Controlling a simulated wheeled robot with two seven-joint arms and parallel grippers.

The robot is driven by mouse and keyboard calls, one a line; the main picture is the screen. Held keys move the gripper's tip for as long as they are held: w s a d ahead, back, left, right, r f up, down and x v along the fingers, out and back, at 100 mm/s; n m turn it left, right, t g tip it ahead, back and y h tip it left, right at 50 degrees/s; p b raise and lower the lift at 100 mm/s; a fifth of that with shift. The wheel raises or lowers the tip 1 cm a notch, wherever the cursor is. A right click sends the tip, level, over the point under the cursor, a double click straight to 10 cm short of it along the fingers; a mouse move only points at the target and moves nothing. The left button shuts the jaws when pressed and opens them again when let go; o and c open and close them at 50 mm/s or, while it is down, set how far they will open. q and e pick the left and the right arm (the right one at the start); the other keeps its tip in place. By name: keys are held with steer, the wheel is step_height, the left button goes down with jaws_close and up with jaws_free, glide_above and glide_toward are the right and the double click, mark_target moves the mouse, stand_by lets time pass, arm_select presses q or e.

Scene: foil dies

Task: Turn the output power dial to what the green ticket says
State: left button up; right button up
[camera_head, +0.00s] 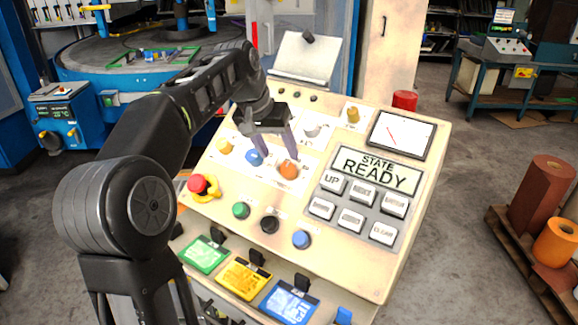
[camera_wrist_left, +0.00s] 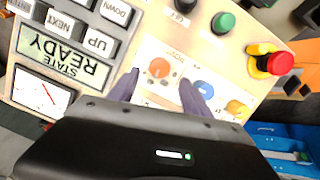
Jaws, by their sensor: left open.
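My left gripper (camera_head: 279,159) is open over the console's dial area. In the left wrist view its two fingers (camera_wrist_left: 160,80) stand either side of the orange dial (camera_wrist_left: 159,67), with a gap on both sides. In the head view the orange dial (camera_head: 288,171) shows at the right fingertip. I cannot tell how far down the fingers reach. A blue dial (camera_head: 254,157) and a yellow dial (camera_head: 224,146) sit to its left. The dial labels are too small to read. The green ticket (camera_head: 204,255) is clipped at the console's front; its writing is unreadable. My right gripper is not in view.
The console (camera_head: 334,262) also bears a display reading STATE READY (camera_head: 375,170), several grey buttons (camera_head: 352,220), a red stop button (camera_head: 199,184) and a needle meter (camera_head: 402,135). Yellow (camera_head: 244,278) and blue (camera_head: 288,303) tickets hang beside the green one.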

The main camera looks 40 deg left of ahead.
mark_target(286, 168)
arm_select(q)
steer(key=shift+p+x, duration=0.45)
steer(key=shift+x, duration=3.5)
steer(key=shift+c, duration=0.4)
jaws_close()
